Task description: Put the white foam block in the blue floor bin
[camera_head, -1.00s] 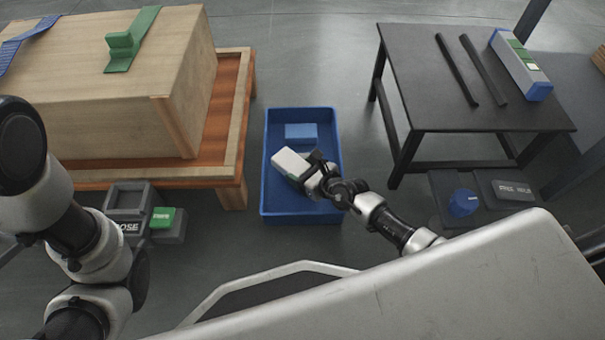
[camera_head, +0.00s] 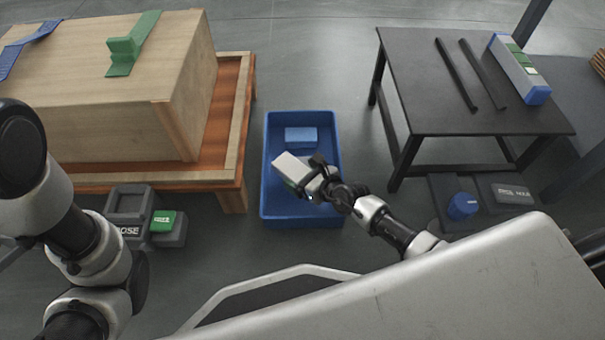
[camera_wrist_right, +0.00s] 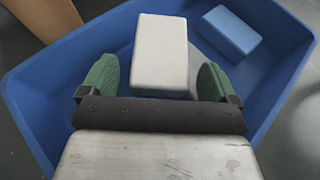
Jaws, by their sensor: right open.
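The white foam block (camera_head: 291,165) shows within the outline of the blue floor bin (camera_head: 265,200), at the tip of my right gripper (camera_head: 305,178). In the right wrist view the block (camera_wrist_right: 160,50) lies between and beyond the green fingers of the gripper (camera_wrist_right: 155,80), with a gap on each side. The gripper is open. I cannot tell whether the block touches the bin floor. The bin walls (camera_wrist_right: 60,85) surround it in that view. Part of my left arm shows at the left; its gripper is out of view.
A blue block (camera_head: 301,134) lies in the far part of the bin. A wooden crate on a pallet (camera_head: 228,140) stands left of the bin, a black table (camera_head: 430,80) right. Dark floor trays (camera_head: 130,200) stand at the lower left. Floor is clear behind the bin.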

